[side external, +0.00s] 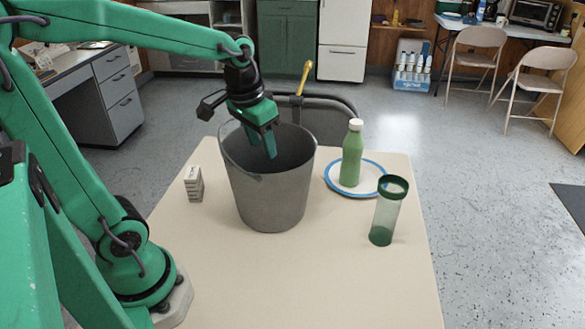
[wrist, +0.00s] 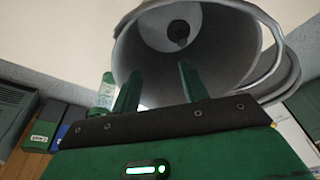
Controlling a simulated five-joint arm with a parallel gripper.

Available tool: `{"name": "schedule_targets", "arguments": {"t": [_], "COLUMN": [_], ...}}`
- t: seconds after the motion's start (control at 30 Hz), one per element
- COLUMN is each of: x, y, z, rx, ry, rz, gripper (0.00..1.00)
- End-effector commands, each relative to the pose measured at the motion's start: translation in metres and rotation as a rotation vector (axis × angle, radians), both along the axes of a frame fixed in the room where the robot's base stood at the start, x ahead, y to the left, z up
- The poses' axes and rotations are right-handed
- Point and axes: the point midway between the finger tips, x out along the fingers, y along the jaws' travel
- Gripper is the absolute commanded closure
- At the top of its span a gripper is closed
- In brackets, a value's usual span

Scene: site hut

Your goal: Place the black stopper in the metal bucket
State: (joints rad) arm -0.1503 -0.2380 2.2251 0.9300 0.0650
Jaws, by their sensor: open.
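The grey metal bucket (side external: 268,203) stands upright on the table. In the wrist view I look into its mouth, past its inner wall (wrist: 225,55). A small dark thing, apparently the black stopper (wrist: 179,31), lies on the pale bucket floor, apart from my fingers. In the side view the bucket wall hides it. My gripper (side external: 270,152) points down into the bucket's mouth, with its fingertips at about rim level or just inside. In the wrist view the two green fingers (wrist: 157,82) are spread apart with nothing between them.
A small white box (side external: 194,184) stands left of the bucket. To the right, a green bottle (side external: 351,160) stands on a blue-rimmed white plate (side external: 372,177), with a clear green-lidded tumbler (side external: 388,212) in front. The table's front (side external: 330,285) is clear. A dark chair back (side external: 333,112) is behind.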

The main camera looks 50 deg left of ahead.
Motion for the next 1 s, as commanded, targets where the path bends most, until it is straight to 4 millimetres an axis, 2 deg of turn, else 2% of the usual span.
{"name": "schedule_targets", "arguments": {"t": [0.23, 0.5, 0.7, 1.0], "x": [-0.036, -0.072, -0.085, -0.088], "y": [-0.023, -0.040, -0.046, -0.047], "z": [0.020, 0.029, 0.029, 0.029], "rx": [0.007, 0.002, -0.002, -0.003], "ry": [-0.111, -0.219, -0.261, -0.268], "rz": [-0.037, -0.073, -0.086, -0.089], "gripper": [0.56, 0.56, 0.56, 0.56]}}
